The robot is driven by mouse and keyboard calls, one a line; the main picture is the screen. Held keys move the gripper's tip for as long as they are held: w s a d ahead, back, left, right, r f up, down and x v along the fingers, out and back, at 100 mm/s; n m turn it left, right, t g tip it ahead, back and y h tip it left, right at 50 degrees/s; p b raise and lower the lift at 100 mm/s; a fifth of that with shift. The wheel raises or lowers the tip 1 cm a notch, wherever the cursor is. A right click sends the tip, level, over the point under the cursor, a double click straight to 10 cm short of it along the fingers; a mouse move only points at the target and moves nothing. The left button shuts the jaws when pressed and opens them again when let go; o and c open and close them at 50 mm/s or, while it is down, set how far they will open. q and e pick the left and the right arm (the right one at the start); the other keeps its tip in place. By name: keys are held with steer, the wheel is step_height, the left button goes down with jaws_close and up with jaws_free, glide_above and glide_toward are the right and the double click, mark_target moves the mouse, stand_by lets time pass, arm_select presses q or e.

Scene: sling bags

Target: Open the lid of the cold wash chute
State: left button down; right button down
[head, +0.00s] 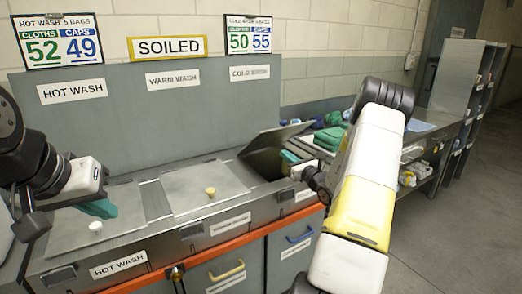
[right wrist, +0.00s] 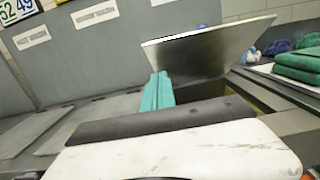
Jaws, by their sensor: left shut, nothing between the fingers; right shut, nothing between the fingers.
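The cold wash chute lid (head: 275,137) is a grey metal plate standing tilted up at the right end of the counter, with the dark chute opening (head: 262,164) showing below it. It also shows raised in the right wrist view (right wrist: 210,52). My right gripper (head: 289,160) is shut and empty, at the opening under the lid; its teal fingers (right wrist: 158,90) overlap the lid's lower left part in the right wrist view. I cannot tell if they touch. My left gripper (head: 108,208) is shut and empty above the hot wash lid (head: 75,228), far from the cold wash chute.
The warm wash lid (head: 205,185) with a tan knob lies closed in the middle. The COLD WASH sign (head: 250,72) is on the back panel. Folded green cloths (head: 328,138) lie on the counter to the right. An orange rail (head: 225,246) runs along the front.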

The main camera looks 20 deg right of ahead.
steer(key=x, duration=0.3)
steer(key=r+x, duration=0.1)
steer(key=x, duration=0.2)
steer(key=r+x, duration=0.1)
steer(key=x, duration=0.3)
steer(key=shift+a+r, duration=0.1)
steer(key=shift+w+r, duration=0.35)
steer(key=shift+r, duration=0.05)
steer(key=shift+a, duration=0.1)
